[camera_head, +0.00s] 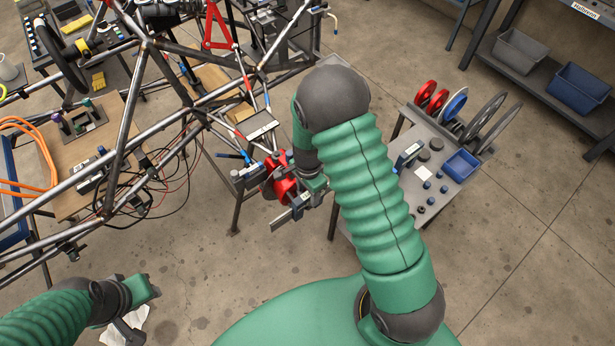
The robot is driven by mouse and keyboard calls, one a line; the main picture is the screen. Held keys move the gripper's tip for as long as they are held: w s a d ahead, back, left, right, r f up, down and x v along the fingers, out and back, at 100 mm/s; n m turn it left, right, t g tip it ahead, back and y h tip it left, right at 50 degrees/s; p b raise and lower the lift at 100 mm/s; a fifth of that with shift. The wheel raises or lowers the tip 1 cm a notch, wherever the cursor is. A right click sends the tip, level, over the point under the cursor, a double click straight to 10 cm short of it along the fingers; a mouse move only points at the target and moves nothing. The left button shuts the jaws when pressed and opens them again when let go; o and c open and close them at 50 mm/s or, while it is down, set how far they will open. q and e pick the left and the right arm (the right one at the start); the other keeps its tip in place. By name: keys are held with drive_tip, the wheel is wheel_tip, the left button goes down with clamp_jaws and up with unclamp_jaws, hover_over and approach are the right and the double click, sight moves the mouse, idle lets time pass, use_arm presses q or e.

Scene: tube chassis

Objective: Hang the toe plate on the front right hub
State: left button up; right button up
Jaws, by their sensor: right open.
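The tube chassis (150,70) fills the upper left. A red hub part (281,178) shows at its right side, on what looks like the front right hub. My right gripper (294,208) hangs right beside this red part, with its jaws open. Whether it touches the hub is hidden by clutter and my arm. Large thin grey plates (486,121) stand upright in a rack on the right-hand cart; I cannot tell whether one is the toe plate. My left gripper (140,308) is low at the left, away from the hub; its jaw state is unclear.
The cart (384,211) at right carries red discs (430,97), a blue bin (461,164) and small parts. A wooden-topped table (78,190) with cables is at left. A shelf with a grey bin (520,49) and blue bin (579,87) stands upper right. Floor at right is clear.

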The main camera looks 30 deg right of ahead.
wheel_tip(320, 180, up, 14)
drive_tip(key=shift+p, duration=0.3)
drive_tip(key=shift+a, duration=0.1)
